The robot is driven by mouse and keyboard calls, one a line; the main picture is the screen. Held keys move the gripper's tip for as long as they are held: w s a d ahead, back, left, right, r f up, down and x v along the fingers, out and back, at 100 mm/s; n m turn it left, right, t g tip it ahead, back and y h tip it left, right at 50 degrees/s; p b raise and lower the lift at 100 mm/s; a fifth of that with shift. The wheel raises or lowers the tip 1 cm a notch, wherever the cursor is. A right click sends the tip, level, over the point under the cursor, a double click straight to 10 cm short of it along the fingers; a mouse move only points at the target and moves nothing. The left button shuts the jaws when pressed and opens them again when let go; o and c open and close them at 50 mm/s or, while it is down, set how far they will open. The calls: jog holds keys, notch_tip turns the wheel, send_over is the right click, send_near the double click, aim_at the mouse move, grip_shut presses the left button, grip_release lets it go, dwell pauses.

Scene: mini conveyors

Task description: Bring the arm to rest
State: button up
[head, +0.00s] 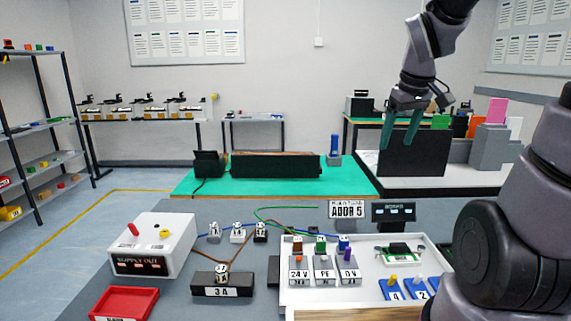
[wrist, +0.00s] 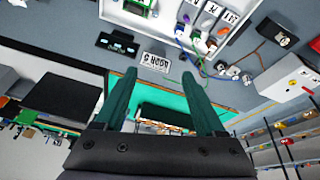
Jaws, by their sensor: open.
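My gripper (head: 400,125) is raised at the right of the head view, in the air in front of a black panel on the far white table. Its two green fingers are apart with nothing between them. In the wrist view my gripper (wrist: 160,95) also shows open, and the grey workbench and the green-topped table lie beyond its fingers. My dark grey arm comes down to it from the top edge of the head view. No held object shows in either view.
The grey bench (head: 215,215) in front carries a white supply box (head: 150,262), a red tray (head: 124,303), a "3A" block (head: 222,285) and a white terminal tray (head: 300,297) with wires. A green-topped table (head: 270,190) stands behind. Shelves (head: 45,130) are at the left.

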jog(key=s+a+r+m+t+y, duration=0.1)
jog(key=s+r+m+t, duration=0.2)
jog(key=s+r+m, duration=0.4)
jog(key=s+r, duration=0.1)
jog(key=s, duration=0.2)
jog(key=shift+s+a+r+y, duration=0.35)
jog(key=shift+s+y, duration=0.05)
dwell(0.9)
